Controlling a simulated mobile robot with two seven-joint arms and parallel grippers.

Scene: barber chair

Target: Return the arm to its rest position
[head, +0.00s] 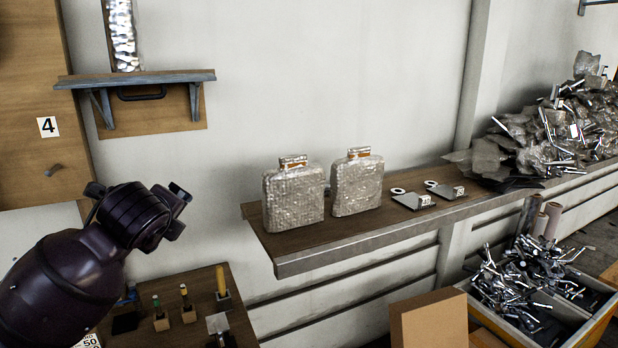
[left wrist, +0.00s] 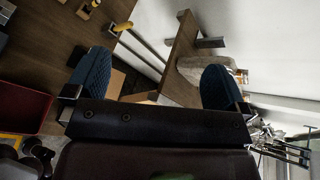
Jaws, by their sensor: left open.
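My left arm comes in from the left in the head view, with its dark gripper (head: 138,196) raised in front of the wall, above the tool table. In the left wrist view the two blue-padded fingers of this gripper (left wrist: 155,80) stand wide apart. Nothing is held between them. Beyond them are the wooden shelf edge and a pale wrapped package (left wrist: 200,70), partly hidden by one finger. My right gripper is in neither view.
Two wrapped packages (head: 293,197) (head: 357,184) stand on a wall shelf (head: 300,248). A small bracket shelf (head: 150,77) hangs above my left arm. A low table (head: 236,322) with small tools lies below. A cardboard box (head: 430,318) and a crate of metal parts stand right.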

